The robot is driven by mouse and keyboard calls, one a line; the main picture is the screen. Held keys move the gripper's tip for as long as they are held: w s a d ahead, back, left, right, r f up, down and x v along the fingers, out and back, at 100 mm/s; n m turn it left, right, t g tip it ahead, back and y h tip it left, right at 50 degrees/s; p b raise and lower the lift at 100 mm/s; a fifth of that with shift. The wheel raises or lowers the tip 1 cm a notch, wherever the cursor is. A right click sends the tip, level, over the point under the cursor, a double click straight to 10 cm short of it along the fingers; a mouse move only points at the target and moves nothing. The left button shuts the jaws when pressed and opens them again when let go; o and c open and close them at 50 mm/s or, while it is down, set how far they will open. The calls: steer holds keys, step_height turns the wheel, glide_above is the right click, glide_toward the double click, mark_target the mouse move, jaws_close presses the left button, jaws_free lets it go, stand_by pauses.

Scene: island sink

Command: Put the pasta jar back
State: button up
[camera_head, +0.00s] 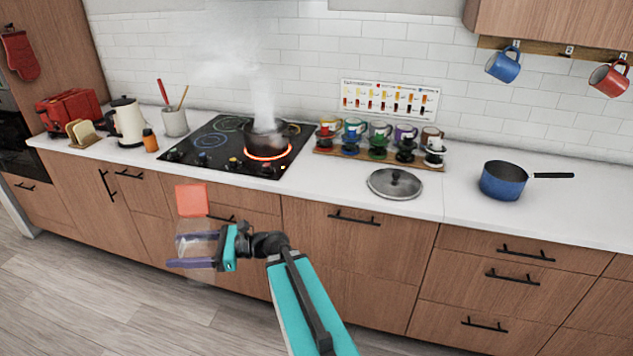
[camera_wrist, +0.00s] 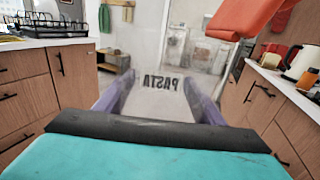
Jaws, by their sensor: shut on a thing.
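The pasta jar (camera_head: 196,243) is clear, with an orange-red lid (camera_head: 192,200) at its top. The lid seems swung up, standing open on one side. My gripper (camera_head: 184,252) is shut on the jar, its purple fingers on either side of it. The jar is held in the air in front of the lower cabinets, below counter height. In the wrist view the jar (camera_wrist: 158,90) sits between the fingers, with the word PASTA seen mirrored through it. Its lid (camera_wrist: 240,20) juts out at the upper right. I see no contents in the jar.
A black cooktop (camera_head: 215,148) has a steaming pot (camera_head: 268,136) on a glowing burner. A lid (camera_head: 395,183) and a blue saucepan (camera_head: 503,182) lie on the counter. A row of mugs stands behind. In the wrist view a dish rack (camera_wrist: 45,28) stands on the left counter.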

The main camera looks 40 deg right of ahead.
steer(key=shift+s+d, duration=0.15)
steer(key=shift+s, duration=0.25)
steer(key=shift+a, duration=0.3)
